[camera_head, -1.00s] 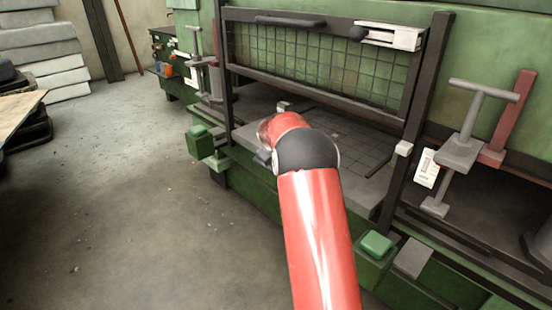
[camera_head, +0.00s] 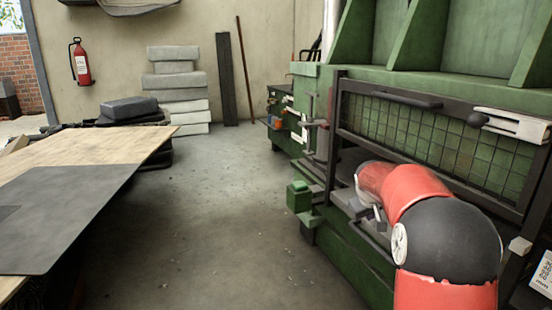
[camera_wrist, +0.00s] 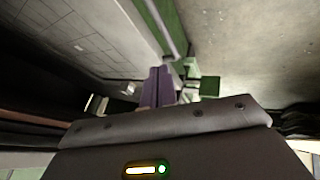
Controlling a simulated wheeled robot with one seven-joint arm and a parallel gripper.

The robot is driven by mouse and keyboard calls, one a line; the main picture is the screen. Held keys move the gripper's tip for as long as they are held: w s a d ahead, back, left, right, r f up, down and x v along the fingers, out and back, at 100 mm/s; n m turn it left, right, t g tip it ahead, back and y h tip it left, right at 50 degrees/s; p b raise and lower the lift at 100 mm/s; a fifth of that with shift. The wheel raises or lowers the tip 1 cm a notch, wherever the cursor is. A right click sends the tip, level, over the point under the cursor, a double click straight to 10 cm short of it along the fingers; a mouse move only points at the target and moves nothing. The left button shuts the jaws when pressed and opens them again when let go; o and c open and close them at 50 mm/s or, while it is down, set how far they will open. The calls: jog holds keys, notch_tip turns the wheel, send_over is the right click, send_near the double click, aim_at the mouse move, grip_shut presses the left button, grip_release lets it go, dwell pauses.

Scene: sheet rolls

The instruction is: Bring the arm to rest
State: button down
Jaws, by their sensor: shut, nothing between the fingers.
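My red arm (camera_head: 410,190) bends in front of the green machine at the right of the head view, its dark joint near the camera. My gripper (camera_wrist: 160,82) shows in the wrist view as purple fingers close together, with nothing between them. In the head view only small grey parts at the arm's far end show, close to the machine's front edge. The fingertips cannot be made out there.
The green machine has a mesh guard (camera_head: 430,135) and a green button box (camera_head: 299,196) on its front. A table with a dark sheet (camera_head: 60,215) stands at left. Grey slabs (camera_head: 175,85) are stacked by the back wall. The concrete floor (camera_head: 225,230) between is clear.

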jog(key=s+a+r+y, duration=0.1)
jog(key=s+a+r, duration=0.15)
jog(key=s, duration=0.45)
jog(key=s+a+r+m, duration=0.15)
jog(key=s+a, duration=0.25)
jog(key=s, duration=0.4)
jog(key=s+a+r+y, duration=0.1)
jog(key=s+a+r, duration=0.2)
jog(key=s, duration=0.4)
jog(key=s+a+f, duration=0.2)
jog(key=s, duration=0.6)
jog(key=s+a+f+y, duration=0.1)
jog(key=s+a+f, duration=0.2)
jog(key=s, duration=0.6)
jog(key=shift+s+a+f+m+g, duration=0.15)
jog(key=shift+s+f+m+g, duration=0.1)
jog(key=shift+s+m+g, duration=0.1)
jog(key=shift+w, duration=0.15)
